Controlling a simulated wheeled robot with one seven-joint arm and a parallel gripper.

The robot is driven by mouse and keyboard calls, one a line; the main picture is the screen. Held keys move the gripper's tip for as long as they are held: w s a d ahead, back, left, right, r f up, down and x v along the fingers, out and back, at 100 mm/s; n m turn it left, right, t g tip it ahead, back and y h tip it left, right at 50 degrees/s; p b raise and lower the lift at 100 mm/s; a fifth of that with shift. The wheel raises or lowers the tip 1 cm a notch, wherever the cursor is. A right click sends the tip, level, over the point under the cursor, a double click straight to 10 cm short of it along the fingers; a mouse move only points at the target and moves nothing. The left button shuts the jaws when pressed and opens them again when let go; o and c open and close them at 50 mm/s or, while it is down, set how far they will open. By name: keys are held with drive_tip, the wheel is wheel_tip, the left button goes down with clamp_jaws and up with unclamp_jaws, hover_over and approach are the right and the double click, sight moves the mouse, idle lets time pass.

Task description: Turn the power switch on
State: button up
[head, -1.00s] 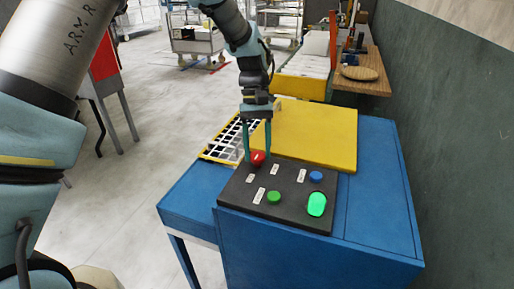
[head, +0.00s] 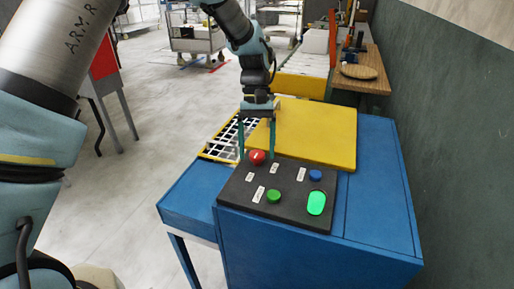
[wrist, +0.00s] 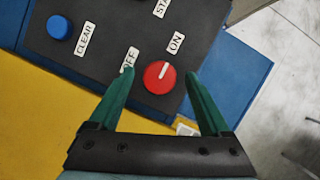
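The red round power switch (head: 257,157) sits at the far left corner of the dark control panel (head: 235,191). In the wrist view the red switch (wrist: 159,77) has a white pointer line aimed up and right, toward the ON label (wrist: 176,43). The OFF label (wrist: 130,60) is to its left. My gripper (head: 257,156) is open, with one green finger on each side of the switch. In the wrist view my gripper (wrist: 160,72) shows gaps between both fingers and the switch, so it holds nothing.
The panel also has a blue button (head: 316,175), a green button (head: 274,196) and a lit green rocker (head: 316,203). A yellow plate (head: 315,135) and a white grid (head: 222,140) lie behind it on the blue machine (head: 380,190). A green wall (head: 450,130) stands right.

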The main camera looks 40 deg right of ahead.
drive_tip(key=shift+r, duration=0.1)
drive_tip(key=b+v, duration=0.3)
drive_tip(key=v, duration=0.7)
drive_tip(key=shift+r, duration=0.3)
drive_tip(key=shift+w, duration=0.15)
drive_tip(key=w+a+f+n+t+h, duration=0.15)
drive_tip(key=w+a, duration=0.35)
drive_tip(key=a, duration=0.7)
drive_tip(key=w+a+f+n+t+h, duration=0.15)
drive_tip(key=w+a, duration=0.45)
drive_tip(key=a, duration=0.6)
drive_tip(key=s+a+f+n+t, duration=0.1)
drive_tip(key=s+a, duration=0.2)
drive_tip(key=a, duration=0.7)
drive_tip(key=s+a+f+n+t, duration=0.1)
drive_tip(key=s+a+f+n, duration=0.1)
drive_tip(key=a, duration=0.7)
drive_tip(key=shift+s+a+f, duration=0.2)
drive_tip(key=shift+s+a, duration=0.15)
drive_tip(key=shift+s, duration=0.15)
drive_tip(key=shift+c, duration=0.3)
